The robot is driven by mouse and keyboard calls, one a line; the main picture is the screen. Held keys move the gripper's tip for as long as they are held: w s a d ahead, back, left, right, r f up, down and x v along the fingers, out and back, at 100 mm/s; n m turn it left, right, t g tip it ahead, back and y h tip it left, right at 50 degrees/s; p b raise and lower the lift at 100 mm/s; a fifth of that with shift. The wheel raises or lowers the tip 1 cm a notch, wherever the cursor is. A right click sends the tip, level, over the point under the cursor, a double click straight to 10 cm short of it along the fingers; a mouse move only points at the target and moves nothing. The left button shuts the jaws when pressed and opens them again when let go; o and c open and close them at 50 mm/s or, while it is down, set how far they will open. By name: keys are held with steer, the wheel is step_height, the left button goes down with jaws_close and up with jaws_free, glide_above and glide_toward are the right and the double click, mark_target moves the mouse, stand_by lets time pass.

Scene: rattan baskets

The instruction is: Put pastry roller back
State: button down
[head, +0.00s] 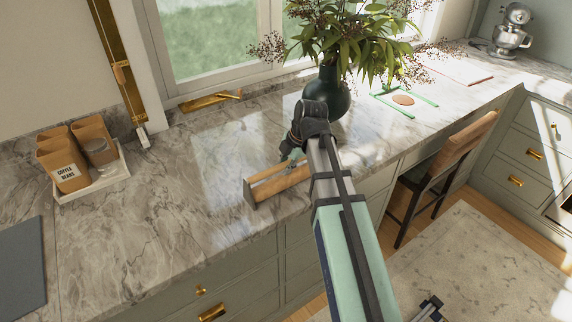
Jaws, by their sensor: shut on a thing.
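My gripper (291,159) is over the counter, pointing down at a long wooden piece with a grey end, which I take to be the pastry roller (275,184) and its holder. The roller and holder cannot be clearly told apart. My gripper is shut on the roller at its far side. The fingers and the right end of the wooden piece are partly hidden by my arm. The wooden piece lies low, at the counter's front edge; whether it touches the counter is not clear.
A dark vase (338,92) with a leafy plant stands just behind my gripper. A white tray (93,186) with coffee containers is at the left. The marble counter (180,210) between is clear. A wooden chair (447,165) stands at the right.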

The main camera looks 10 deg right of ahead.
steer(key=shift+s+f, duration=0.1)
steer(key=shift+f, duration=0.2)
steer(key=shift+f+b, duration=0.15)
steer(key=shift+b, duration=0.15)
steer(key=c, duration=1)
jaws_free()
steer(key=shift+r, duration=0.7)
steer(key=b+v, duration=0.1)
steer(key=v, duration=1)
steer(key=shift+s+d+r+b, duration=0.1)
steer(key=shift+d+r+b, duration=0.05)
steer(key=shift+r+b, duration=0.15)
